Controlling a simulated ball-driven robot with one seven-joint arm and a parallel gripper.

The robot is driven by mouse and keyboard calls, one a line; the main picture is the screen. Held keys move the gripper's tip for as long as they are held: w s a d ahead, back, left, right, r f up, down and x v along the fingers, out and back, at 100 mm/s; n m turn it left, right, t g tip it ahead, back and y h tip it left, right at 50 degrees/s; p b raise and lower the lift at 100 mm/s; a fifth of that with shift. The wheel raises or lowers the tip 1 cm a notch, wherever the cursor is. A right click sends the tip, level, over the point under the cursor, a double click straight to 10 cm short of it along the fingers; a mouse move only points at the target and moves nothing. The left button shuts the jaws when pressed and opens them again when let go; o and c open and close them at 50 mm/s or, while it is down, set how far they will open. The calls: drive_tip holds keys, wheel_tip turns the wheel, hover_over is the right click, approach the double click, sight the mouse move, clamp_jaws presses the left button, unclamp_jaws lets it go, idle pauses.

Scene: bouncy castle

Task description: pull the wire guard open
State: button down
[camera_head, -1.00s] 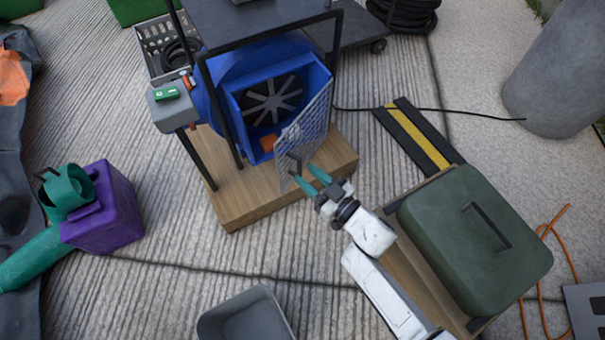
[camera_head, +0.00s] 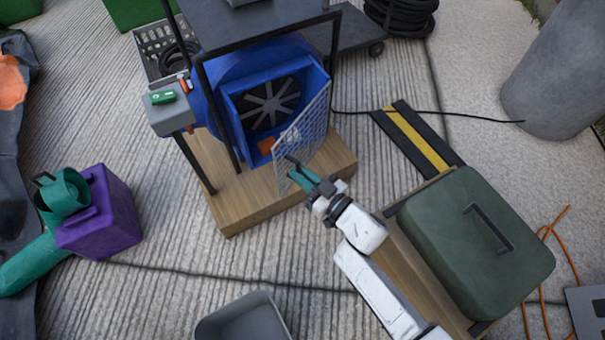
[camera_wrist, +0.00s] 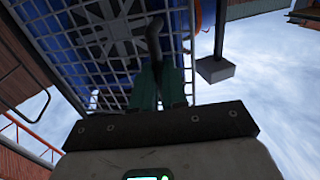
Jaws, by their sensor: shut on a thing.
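The wire guard (camera_head: 307,130) is a grey mesh panel hinged at the right side of the blue blower (camera_head: 270,85). It stands swung out from the blower's square opening, where the dark fan (camera_head: 273,103) shows. My gripper (camera_head: 300,172) has teal fingers shut on the guard's dark handle (camera_head: 293,161) near its free edge. In the wrist view the mesh (camera_wrist: 85,60) fills the upper left, and the handle (camera_wrist: 154,38) runs down between my fingers (camera_wrist: 160,85). The fingertips' exact contact is partly hidden.
The blower sits on a wooden base (camera_head: 235,205) under a black-framed table (camera_head: 250,28). A green case (camera_head: 475,240) stands right of my arm. A black cable (camera_head: 460,115) crosses behind.

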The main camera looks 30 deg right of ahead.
idle(0.4)
drive_tip(key=s+d+p, duration=0.1)
drive_tip(key=d, duration=0.1)
drive_tip(key=s+d+p, duration=0.2)
drive_tip(key=shift+s+d, duration=0.2)
drive_tip(key=shift+s, duration=0.1)
drive_tip(key=c, duration=1.2)
unclamp_jaws()
drive_tip(key=shift+o, duration=0.2)
drive_tip(key=shift+r, duration=0.1)
